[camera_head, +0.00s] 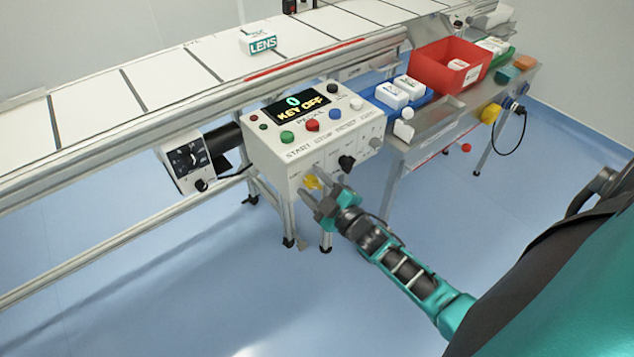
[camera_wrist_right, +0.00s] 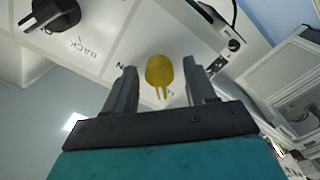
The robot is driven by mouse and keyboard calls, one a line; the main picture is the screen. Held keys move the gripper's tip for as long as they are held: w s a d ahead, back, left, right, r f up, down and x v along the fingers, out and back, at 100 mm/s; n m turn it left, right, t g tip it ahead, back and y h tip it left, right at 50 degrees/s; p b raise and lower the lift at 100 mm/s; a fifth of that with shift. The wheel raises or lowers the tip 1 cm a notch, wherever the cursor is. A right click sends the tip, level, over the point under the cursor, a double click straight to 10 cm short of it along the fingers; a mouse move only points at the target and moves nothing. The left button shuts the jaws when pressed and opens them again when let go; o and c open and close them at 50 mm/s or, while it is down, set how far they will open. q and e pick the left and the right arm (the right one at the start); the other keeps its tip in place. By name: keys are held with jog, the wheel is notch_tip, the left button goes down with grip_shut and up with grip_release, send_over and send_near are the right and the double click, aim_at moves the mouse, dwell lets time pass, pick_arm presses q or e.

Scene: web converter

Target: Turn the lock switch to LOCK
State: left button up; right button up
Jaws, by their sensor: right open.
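The white control box (camera_head: 275,165) stands at the front of the conveyor, its display reading "0 KEY OFF". A yellow switch knob (camera_head: 312,182) sits on its front face at the lower left; in the right wrist view this knob (camera_wrist_right: 159,70) shows its narrow end toward me. Its label is too hidden to read as LOCK. My right gripper (camera_head: 311,196) is open at the knob. In the wrist view the two fingers stand on either side of it, with a visible gap on each side. My left gripper is not in view.
Coloured buttons, including a red one (camera_head: 312,126), are on top. A dial unit (camera_head: 188,160) hangs at the left. A red bin (camera_head: 447,66) stands right. Floor below is clear.

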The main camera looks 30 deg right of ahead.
jog(key=s+d+p, duration=0.1)
jog(key=s, duration=1.2)
jog(key=s+a+f+m+g, duration=0.1)
jog(key=a+m+g, duration=0.2)
jog(key=a, duration=0.3)
jog(key=shift+m, duration=0.6)
jog(key=s+a+m+g, duration=0.1)
jog(key=a, duration=0.1)
jog(key=s+a+m+g, duration=0.1)
jog(key=a, duration=0.1)
jog(key=s+a+m+g+y, duration=0.1)
jog(key=s+a+g, duration=0.1)
jog(key=a, duration=0.1)
jog(key=shift+f+p, duration=0.35)
